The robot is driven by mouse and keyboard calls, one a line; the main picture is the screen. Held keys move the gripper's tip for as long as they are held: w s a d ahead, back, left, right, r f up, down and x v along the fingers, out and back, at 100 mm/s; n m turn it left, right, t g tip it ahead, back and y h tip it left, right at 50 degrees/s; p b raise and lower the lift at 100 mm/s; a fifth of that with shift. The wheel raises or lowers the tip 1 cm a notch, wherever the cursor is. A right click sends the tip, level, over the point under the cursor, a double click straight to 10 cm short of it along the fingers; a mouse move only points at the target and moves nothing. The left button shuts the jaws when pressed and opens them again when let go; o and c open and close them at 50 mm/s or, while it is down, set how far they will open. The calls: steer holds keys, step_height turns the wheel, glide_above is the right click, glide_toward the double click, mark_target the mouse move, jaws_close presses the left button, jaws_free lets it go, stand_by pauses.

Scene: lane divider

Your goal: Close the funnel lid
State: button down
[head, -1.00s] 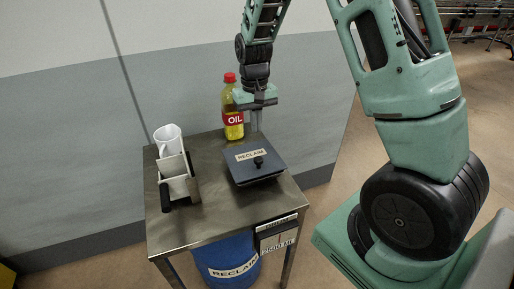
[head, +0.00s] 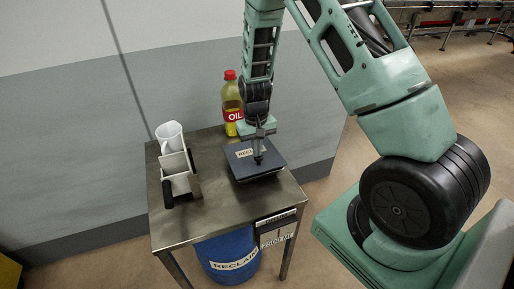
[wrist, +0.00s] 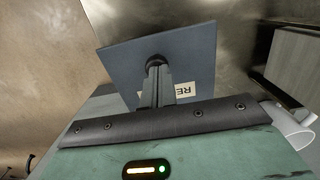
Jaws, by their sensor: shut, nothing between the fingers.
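The funnel lid (head: 270,170) is a dark square plate with a RECLAIM label, on the steel table. It looks almost flat; whether it sits fully down on the funnel beneath cannot be told. My gripper (head: 259,158) is shut and empty, pointing down over the middle of the lid at its black knob, which it mostly hides in the head view. In the wrist view the shut fingers (wrist: 157,88) end at the round black knob (wrist: 155,62) on the lid (wrist: 200,58). Whether they touch it is unclear.
The oil bottle (head: 231,100) with a red cap stands behind the lid, close to my wrist. A white jug (head: 169,135) and a holder with a black handle (head: 175,172) stand at the left of the table (head: 200,222). A blue drum (head: 228,252) is below.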

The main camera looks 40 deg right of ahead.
steer(key=shift+s+f+b, duration=0.15)
steer(key=shift+f+b, duration=0.3)
steer(key=shift+f, duration=0.1)
steer(key=shift+s+f+b, duration=0.15)
steer(key=shift+f+b, duration=0.25)
steer(key=shift+f, duration=0.15)
steer(key=shift+s+a+f, duration=0.15)
steer(key=shift+s, duration=0.2)
steer(key=r+p, duration=0.1)
steer(key=r, duration=0.1)
steer(key=r+p, duration=0.2)
steer(key=r, duration=0.1)
steer(key=shift+w+r+p, duration=0.3)
steer(key=shift+r, duration=0.05)
step_height(320, 180, up, 9)
steer(key=b, duration=0.2)
steer(key=shift+r, duration=0.2)
